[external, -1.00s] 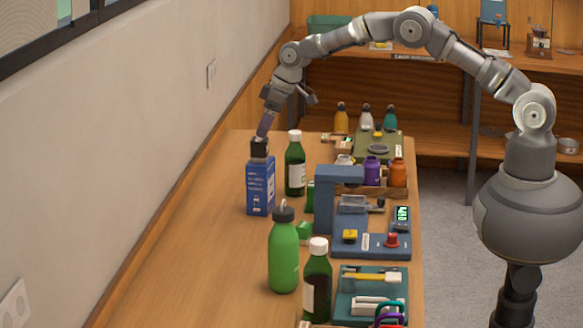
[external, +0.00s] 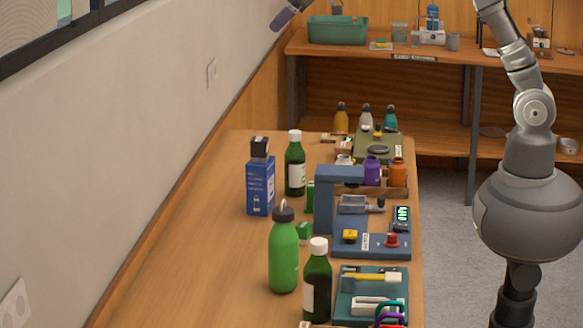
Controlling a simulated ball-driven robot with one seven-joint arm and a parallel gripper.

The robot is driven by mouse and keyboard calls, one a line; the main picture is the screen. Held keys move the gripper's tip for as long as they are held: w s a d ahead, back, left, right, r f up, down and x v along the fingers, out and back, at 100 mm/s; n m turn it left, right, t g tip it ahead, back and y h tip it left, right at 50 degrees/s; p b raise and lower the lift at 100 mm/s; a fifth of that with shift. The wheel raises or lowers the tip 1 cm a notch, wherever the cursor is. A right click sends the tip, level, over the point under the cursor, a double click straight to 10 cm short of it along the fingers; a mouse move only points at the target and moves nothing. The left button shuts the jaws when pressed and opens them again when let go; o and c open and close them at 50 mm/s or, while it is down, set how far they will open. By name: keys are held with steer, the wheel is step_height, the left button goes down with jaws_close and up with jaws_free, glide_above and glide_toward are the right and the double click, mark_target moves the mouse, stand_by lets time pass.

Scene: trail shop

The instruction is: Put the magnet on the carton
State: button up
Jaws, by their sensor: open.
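The blue carton (external: 260,190) stands upright on the wooden table, left of a dark green bottle with a white cap. A small black block, which I take to be the magnet (external: 260,147), rests on top of the carton. My gripper (external: 283,19) is at the top edge of the external view, well above the carton and apart from it. Only part of it shows; it is open and I see nothing in it. Most of the arm behind it is out of the picture.
Dark green bottles (external: 295,165) and a bright green bottle (external: 283,255) stand near the carton. A blue-grey press-like device (external: 325,200) and a teal tray (external: 345,300) line the right side of the table (external: 190,240). The table's left part is clear.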

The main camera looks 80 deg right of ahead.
steer(key=s+a+r+t, duration=0.2)
steer(key=s+a+r, duration=0.1)
steer(key=s+r, duration=0.5)
steer(key=s+a+r+t, duration=0.2)
steer(key=s+a+r, duration=0.2)
steer(key=s+r, duration=0.4)
steer(key=s+a+r+t, duration=0.3)
steer(key=s+r, duration=0.5)
steer(key=r, duration=0.6)
steer(key=shift+a+y, duration=0.2)
steer(key=shift+y, duration=0.2)
steer(key=shift+w, duration=0.1)
